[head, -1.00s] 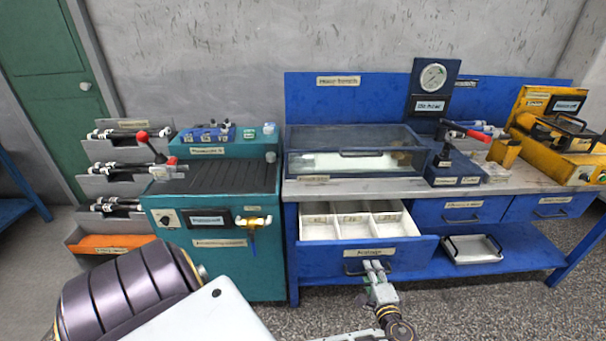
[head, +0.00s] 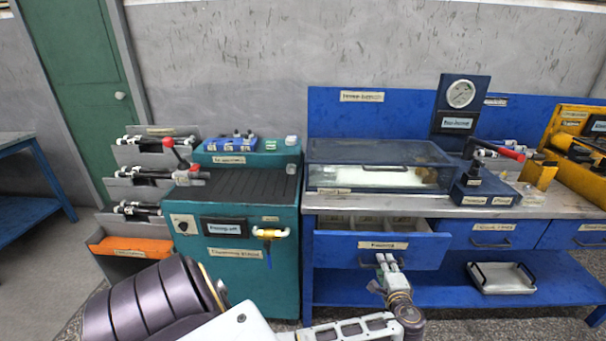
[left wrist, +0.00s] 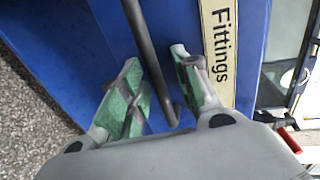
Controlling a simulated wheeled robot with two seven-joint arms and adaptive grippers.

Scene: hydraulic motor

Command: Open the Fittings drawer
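The Fittings drawer (head: 335,248) is the blue left drawer under the bench. It stands partly open, and its light divided compartments show behind the front. Its label (left wrist: 217,45) reads "Fittings" in the left wrist view. Its dark bar handle (left wrist: 148,55) runs between the fingers of my left gripper (left wrist: 158,90). The green finger pads are apart, with gaps visible beside the bar. In the head view my left gripper (head: 387,264) is at the drawer front, below the label, and hides part of the handle. My right gripper is out of view.
Another blue drawer (head: 455,232) is shut to the right. A metal tray (head: 500,288) sits on the lower shelf. A glass-lidded case (head: 330,178) rests on the bench.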

